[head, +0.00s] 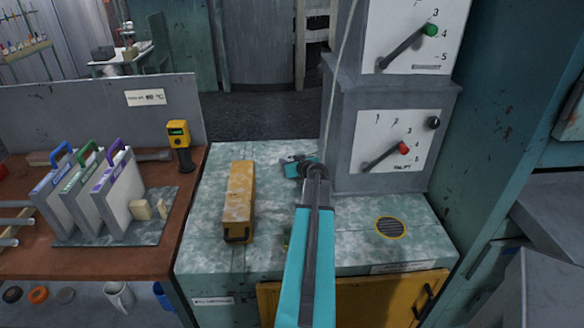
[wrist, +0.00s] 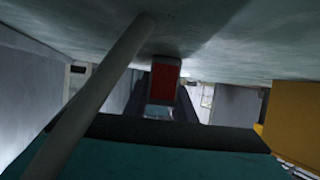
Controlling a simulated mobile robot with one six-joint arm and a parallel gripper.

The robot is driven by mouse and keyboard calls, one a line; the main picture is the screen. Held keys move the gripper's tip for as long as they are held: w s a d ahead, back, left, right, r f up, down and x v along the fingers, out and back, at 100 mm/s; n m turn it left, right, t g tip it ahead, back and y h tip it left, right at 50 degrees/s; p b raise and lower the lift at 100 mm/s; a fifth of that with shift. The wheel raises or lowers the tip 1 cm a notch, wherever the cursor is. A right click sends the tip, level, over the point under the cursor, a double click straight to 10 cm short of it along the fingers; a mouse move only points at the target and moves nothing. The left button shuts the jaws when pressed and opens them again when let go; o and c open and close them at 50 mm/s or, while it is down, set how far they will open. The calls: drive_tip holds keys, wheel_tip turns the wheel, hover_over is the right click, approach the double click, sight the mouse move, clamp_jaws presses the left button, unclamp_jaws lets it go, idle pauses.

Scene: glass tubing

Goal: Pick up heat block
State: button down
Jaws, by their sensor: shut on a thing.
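My gripper (head: 300,165) is low over the pale green worn bench top, in front of the grey cabinet with dials. In the wrist view a small block with a red face (wrist: 165,82) sits between my dark fingers, and my gripper is shut on it. The wrist view seems upside down, with the bench top along its upper edge. The red face does not show in the head view, where my gripper and arm hide it. I cannot tell for sure that it is the heat block, or whether it touches the bench.
A long worn yellow block (head: 238,200) lies on the bench left of my gripper. A pale cable (head: 338,75) hangs close behind. A round yellow-rimmed vent (head: 392,228) is at the right. Framed panels (head: 120,195) and a yellow meter (head: 179,145) stand on the brown table.

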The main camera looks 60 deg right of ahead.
drive_tip(key=shift+r, duration=0.1)
drive_tip(key=shift+r+b, duration=0.5)
drive_tip(key=shift+r, duration=0.45)
drive_tip(key=shift+r+b, duration=0.3)
drive_tip(key=shift+r, duration=0.5)
drive_tip(key=s+a+b, duration=0.1)
drive_tip(key=s+a, duration=0.1)
drive_tip(key=s, duration=0.1)
drive_tip(key=s+a+b, duration=0.1)
drive_tip(key=s+a, duration=0.2)
drive_tip(key=s+a+r+b, duration=0.1)
drive_tip(key=s+a+b, duration=0.1)
drive_tip(key=s+a, duration=0.1)
drive_tip(key=shift+s+a, duration=0.25)
drive_tip(key=shift+s, duration=0.35)
drive_tip(key=shift+s+r+p, duration=0.1)
drive_tip(key=shift+r+p, duration=0.1)
drive_tip(key=shift+p, duration=0.65)
drive_tip(key=p, duration=0.3)
drive_tip(key=shift+s+a+r, duration=0.1)
drive_tip(key=shift+s+a, duration=0.05)
drive_tip(key=s+p, duration=0.1)
drive_tip(key=p, duration=0.5)
drive_tip(key=shift+a+p, duration=0.3)
drive_tip(key=shift+a, duration=0.05)
drive_tip(key=shift+s+a+p, duration=0.25)
drive_tip(key=shift+s+p, duration=0.05)
drive_tip(key=shift+p, duration=1)
